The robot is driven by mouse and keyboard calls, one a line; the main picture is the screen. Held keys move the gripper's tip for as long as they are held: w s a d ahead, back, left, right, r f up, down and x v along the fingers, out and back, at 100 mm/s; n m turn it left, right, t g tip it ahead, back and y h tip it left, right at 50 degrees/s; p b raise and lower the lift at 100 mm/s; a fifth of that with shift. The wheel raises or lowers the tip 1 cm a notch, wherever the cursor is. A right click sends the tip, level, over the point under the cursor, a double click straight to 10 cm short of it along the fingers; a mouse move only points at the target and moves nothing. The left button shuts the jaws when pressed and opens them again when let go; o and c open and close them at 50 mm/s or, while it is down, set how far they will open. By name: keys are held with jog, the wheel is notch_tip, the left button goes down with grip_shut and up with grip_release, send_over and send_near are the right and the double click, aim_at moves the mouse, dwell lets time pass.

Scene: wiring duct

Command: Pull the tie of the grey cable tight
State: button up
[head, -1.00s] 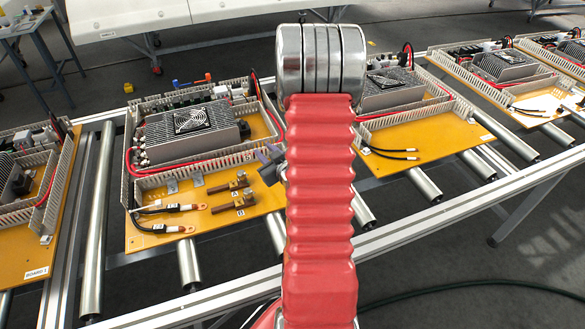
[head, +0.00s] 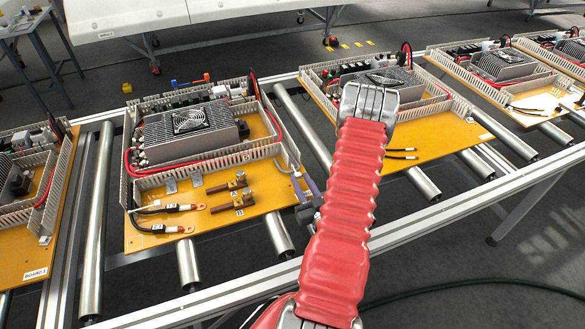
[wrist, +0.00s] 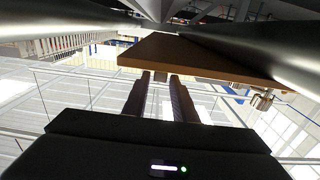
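A grey cable (head: 288,157) shows as a short curve at the right end of the near duct wall on the middle-left board. I cannot make out its tie. My gripper (head: 303,184) is just off that board's right edge, close to the cable's end, with its purple-grey fingers pointing up. In the wrist view the two fingers (wrist: 160,80) stand apart with a narrow gap, under the edge of a brown board. They look open, and I see nothing clearly held between them. My red arm hides part of the right side in the head view.
The board (head: 262,205) carries a grey finned unit (head: 190,130), slotted ducts (head: 200,168), black cables with lugs (head: 165,230) and brown bars (head: 230,200). Another board (head: 430,140) stands to the right. Metal rollers (head: 300,120) lie between the boards.

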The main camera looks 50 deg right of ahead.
aim_at(293, 167)
jog(key=shift+w, duration=0.2)
jog(key=shift+x, duration=3.6)
grip_shut()
jog(key=shift+a, duration=0.1)
